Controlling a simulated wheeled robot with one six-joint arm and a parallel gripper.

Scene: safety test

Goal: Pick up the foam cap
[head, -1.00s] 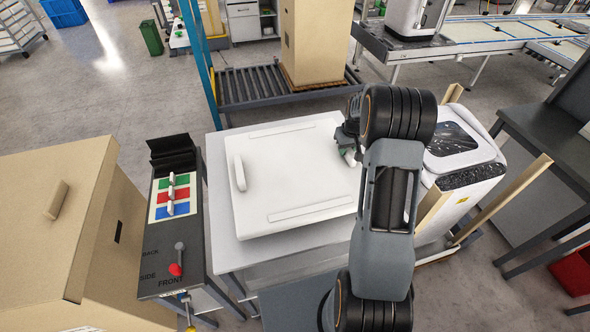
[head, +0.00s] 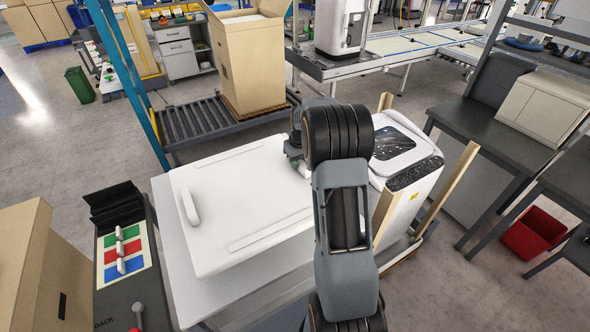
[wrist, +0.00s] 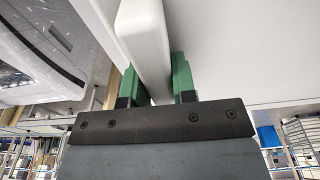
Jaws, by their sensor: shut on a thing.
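The foam cap (head: 240,200) is a wide white slab with a raised handle near its left edge and shallow ridges, over the light grey table (head: 185,270). My gripper (head: 300,163) is at its right side, partly hidden by my arm. In the wrist view, the green fingers (wrist: 155,78) sit on both sides of a white handle (wrist: 145,35) of the cap and are shut on it. The cap's right edge is mostly hidden behind my arm. I cannot tell whether the cap is clear of the table.
A white machine (head: 405,165) with wooden posts stands close on the right. A black control panel (head: 122,250) and a cardboard box (head: 40,265) are at the left. An open carton (head: 245,60) stands on the roller conveyor (head: 190,122) behind. A red bin (head: 532,233) is at right.

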